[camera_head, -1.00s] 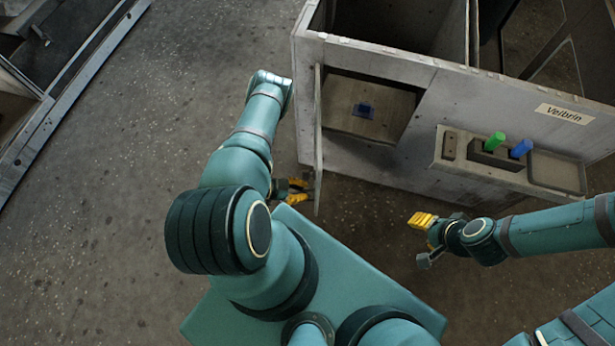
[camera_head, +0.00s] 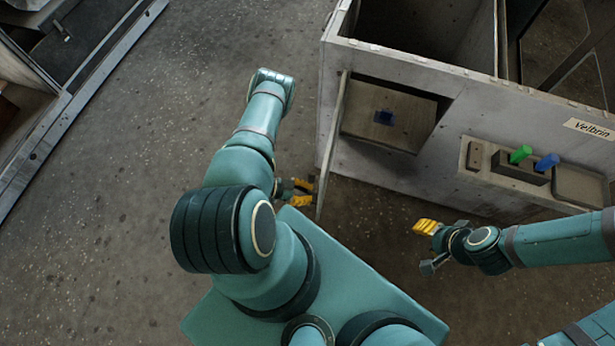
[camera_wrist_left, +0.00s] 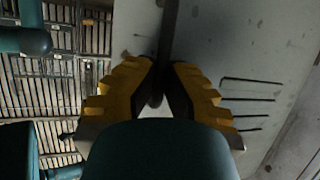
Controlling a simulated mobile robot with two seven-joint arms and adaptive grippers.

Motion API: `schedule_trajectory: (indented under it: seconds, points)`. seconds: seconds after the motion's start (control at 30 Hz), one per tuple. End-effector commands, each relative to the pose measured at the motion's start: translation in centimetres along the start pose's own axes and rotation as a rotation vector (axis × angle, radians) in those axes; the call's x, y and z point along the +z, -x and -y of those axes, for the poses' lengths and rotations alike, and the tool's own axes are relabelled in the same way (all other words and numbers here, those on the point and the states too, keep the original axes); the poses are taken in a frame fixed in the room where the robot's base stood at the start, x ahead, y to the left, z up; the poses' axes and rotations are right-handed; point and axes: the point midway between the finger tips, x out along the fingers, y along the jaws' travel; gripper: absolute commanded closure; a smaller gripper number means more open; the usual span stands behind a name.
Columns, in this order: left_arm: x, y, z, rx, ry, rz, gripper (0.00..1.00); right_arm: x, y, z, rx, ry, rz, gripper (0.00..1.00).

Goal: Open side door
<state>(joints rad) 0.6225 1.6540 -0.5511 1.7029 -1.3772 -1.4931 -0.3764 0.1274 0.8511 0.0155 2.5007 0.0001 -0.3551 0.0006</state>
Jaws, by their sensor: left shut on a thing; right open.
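The side door (camera_head: 333,140) is a thin grey panel seen nearly edge-on in the head view. The grip itself is partly hidden. My right gripper (camera_head: 425,227) is open and empty in front of the housing.
A ledge on the housing front holds a green peg (camera_head: 520,154), a blue peg (camera_head: 546,161) and an empty tray (camera_head: 580,186). A label reads Velbrin (camera_head: 590,128). Another metal-framed structure (camera_head: 60,110) stands at far left. The floor between is clear.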

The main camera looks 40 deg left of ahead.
Motion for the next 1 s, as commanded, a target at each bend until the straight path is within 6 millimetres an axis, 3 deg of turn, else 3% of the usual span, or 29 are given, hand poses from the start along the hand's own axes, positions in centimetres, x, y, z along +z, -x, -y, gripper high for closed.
schedule_trajectory:
  seconds: [0.17,0.27,0.3,0.67,1.0]
  points:
    - [-0.2,-0.1,0.7,-0.012,-0.011,-0.005,1.00,0.0,0.0,0.0,0.000,0.000,0.000,0.53]
    - [-0.2,-0.1,0.7,-0.012,-0.010,-0.005,0.65,0.0,0.0,0.0,0.000,0.000,0.000,0.53]
    - [-0.2,-0.1,0.6,-0.011,-0.009,-0.005,0.59,0.0,0.0,0.0,0.000,0.000,0.000,0.53]
    - [-0.1,0.3,0.2,-0.005,-0.003,-0.001,0.59,0.0,0.0,0.0,0.000,0.000,0.000,0.53]
    - [-0.1,4.8,0.3,-0.009,-0.003,-0.001,0.59,0.0,0.0,0.0,0.000,0.000,0.000,0.53]
